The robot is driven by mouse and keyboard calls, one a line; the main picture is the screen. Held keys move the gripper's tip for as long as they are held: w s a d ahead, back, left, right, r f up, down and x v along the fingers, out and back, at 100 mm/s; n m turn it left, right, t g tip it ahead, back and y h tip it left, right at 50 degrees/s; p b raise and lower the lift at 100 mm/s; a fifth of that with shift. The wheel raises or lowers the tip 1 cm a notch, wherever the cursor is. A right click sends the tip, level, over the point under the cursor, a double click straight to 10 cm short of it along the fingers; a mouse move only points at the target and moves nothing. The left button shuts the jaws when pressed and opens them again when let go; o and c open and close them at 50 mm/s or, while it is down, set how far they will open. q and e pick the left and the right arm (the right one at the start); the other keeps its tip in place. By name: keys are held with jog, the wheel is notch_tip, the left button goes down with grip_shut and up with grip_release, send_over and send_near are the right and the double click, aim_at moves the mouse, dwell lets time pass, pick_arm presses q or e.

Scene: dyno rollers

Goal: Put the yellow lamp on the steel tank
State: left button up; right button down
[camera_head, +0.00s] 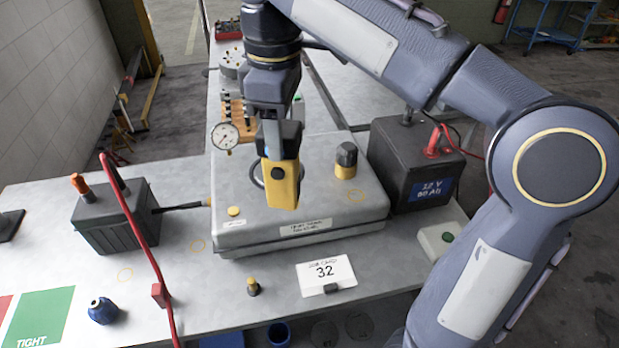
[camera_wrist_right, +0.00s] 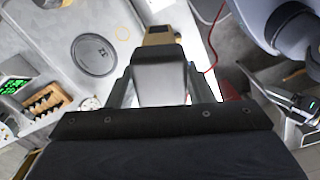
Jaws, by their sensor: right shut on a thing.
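The yellow lamp (camera_head: 282,184) hangs upright from my right gripper (camera_head: 280,145), which is shut on its dark upper part. In the right wrist view the lamp (camera_wrist_right: 160,36) shows between the fingers (camera_wrist_right: 160,75). The steel tank (camera_head: 235,185) is a wide grey box with a label on its front edge, standing on the bench. The lamp is in front of the tank's top in the head view; I cannot tell whether it touches. It partly hides a dark ring on the lid, seen as a round cap (camera_wrist_right: 93,55) in the wrist view. My left gripper is not in view.
On the tank's top stand a black and yellow knob (camera_head: 346,160) and a small yellow cap (camera_head: 233,211). A pressure gauge (camera_head: 225,136) is at its back left. A black battery (camera_head: 415,165) is to its right, a dark box (camera_head: 115,220) with a red cable to its left.

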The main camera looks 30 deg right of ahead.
jog(key=w+d+f+p, duration=0.1)
jog(key=w+d+f, duration=0.6)
jog(key=d+f, duration=0.5)
jog(key=shift+w+f, duration=0.2)
jog(key=shift+f, duration=0.3)
jog(key=shift+f, duration=0.15)
jog(key=c, duration=0.7)
grip_release()
notch_tip(320, 180, up, 12)
jog(key=shift+r+p, duration=0.25)
jog(key=shift+p, duration=0.4)
